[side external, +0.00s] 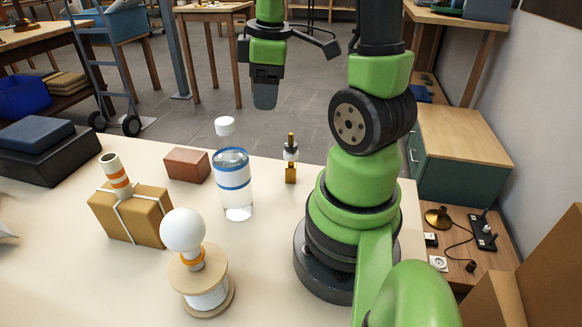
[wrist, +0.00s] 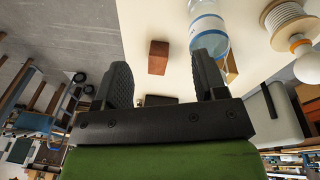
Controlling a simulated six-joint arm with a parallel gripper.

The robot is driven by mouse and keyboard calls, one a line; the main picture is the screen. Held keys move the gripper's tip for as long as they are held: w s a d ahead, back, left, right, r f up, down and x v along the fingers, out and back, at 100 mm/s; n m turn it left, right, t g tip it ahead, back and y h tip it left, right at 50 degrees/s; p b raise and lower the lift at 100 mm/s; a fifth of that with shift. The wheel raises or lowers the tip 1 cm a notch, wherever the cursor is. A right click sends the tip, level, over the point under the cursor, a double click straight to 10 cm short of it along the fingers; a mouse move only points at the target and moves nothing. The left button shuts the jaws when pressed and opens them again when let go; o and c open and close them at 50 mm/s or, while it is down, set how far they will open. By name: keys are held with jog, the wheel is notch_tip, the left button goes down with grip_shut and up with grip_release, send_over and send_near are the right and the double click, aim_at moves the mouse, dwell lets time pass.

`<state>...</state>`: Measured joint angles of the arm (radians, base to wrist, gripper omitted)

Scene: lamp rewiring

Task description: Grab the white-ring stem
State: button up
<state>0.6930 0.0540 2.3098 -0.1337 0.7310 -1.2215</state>
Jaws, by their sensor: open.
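A small upright brass stem (side external: 291,172) with a pale ring and a dark band near its middle stands on the table near the back edge, right of the bottle. The ring looks white but is small in the side view. I cannot make out the stem in the wrist view. My gripper (side external: 265,96) hangs in the air beyond the table's back edge, apart from the stem. In the wrist view my gripper (wrist: 162,80) shows its two dark fingers spread wide, with nothing held between them.
A clear bottle (side external: 233,195) with blue bands stands left of the stem, beside a red brick (side external: 187,165). A tied cardboard box (side external: 145,217) carries an orange-striped tube. A white bulb (side external: 183,230) tops a wooden spool (side external: 208,300). Bare tabletop lies around the stem.

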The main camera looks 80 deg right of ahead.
aim_at(291, 144)
jog(key=s+d+f, duration=0.1)
jog(key=s+d+f+n+g, duration=0.1)
jog(key=d+f, duration=0.1)
jog(key=s+d+f+n, duration=0.1)
jog(key=shift+d+f+g+y, duration=0.2)
jog(key=shift+f+g+y, duration=0.1)
jog(key=shift+y, duration=0.1)
jog(key=shift+n, duration=0.4)
notch_tip(291, 144, down, 4)
jog(key=shift+s+f, duration=0.1)
jog(key=shift+s, duration=0.05)
jog(key=shift+s+a+f, duration=0.1)
jog(key=shift+f, duration=2.9)
grip_shut()
